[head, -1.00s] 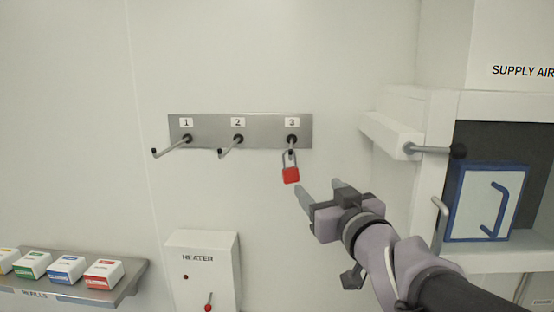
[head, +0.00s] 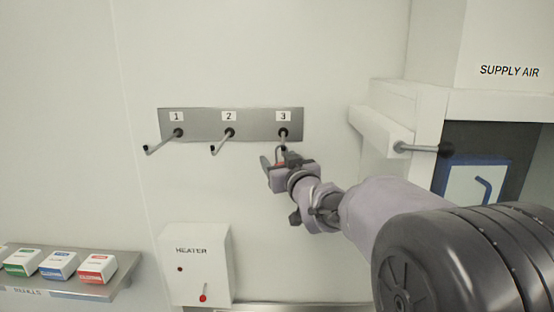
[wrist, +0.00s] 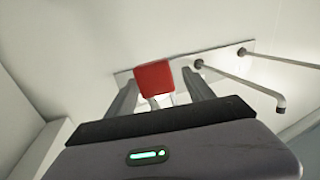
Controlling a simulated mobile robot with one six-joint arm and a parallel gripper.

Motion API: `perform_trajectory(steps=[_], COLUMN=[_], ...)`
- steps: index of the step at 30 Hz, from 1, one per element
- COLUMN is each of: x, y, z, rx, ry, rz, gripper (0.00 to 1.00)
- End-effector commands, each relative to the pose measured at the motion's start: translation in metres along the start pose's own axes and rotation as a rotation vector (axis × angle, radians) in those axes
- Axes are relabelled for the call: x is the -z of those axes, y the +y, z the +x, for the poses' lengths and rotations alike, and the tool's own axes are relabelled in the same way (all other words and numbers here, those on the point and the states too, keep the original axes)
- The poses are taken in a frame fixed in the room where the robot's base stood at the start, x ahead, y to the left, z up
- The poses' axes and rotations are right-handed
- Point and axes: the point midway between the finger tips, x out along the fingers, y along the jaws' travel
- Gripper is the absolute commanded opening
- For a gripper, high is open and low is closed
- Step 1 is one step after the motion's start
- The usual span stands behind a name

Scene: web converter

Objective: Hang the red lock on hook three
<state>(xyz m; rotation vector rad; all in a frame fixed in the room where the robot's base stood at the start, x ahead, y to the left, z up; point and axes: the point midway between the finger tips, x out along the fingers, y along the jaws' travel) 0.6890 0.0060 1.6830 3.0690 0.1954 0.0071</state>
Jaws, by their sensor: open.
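The red lock (head: 279,164) hangs by its grey shackle from hook three (head: 283,140), under the label 3 on the metal plate. My gripper (head: 276,160) is at the lock and hides most of its body in the head view. In the wrist view the red lock body (wrist: 154,76) shows between my two spread fingers, with a gap to the right finger. Whether the left finger touches it I cannot tell.
Hooks one (head: 163,142) and two (head: 222,140) are empty. A white heater box (head: 202,265) is below, and a shelf of small boxes (head: 62,268) is at lower left. A white cabinet with a handle (head: 420,149) stands close on the right.

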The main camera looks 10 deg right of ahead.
Motion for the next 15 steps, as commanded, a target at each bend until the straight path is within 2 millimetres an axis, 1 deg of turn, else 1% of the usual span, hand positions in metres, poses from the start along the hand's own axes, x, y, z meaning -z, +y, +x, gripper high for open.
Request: perform_trajectory(steps=[2, 6, 11, 15], x=[-0.0001, -0.0001, 0.0, -0.0001], y=[0.0, 0.0, 0.0001, 0.0001], z=[-0.0002, -0.0003, -0.0004, -0.0008], rx=[0.0, 0.0, 0.0, 0.0], ry=[0.0, 0.0, 0.0, 0.0], rz=[0.0, 0.0, 0.0, 0.0], gripper=[0.6, 0.32, 0.01, 0.0])
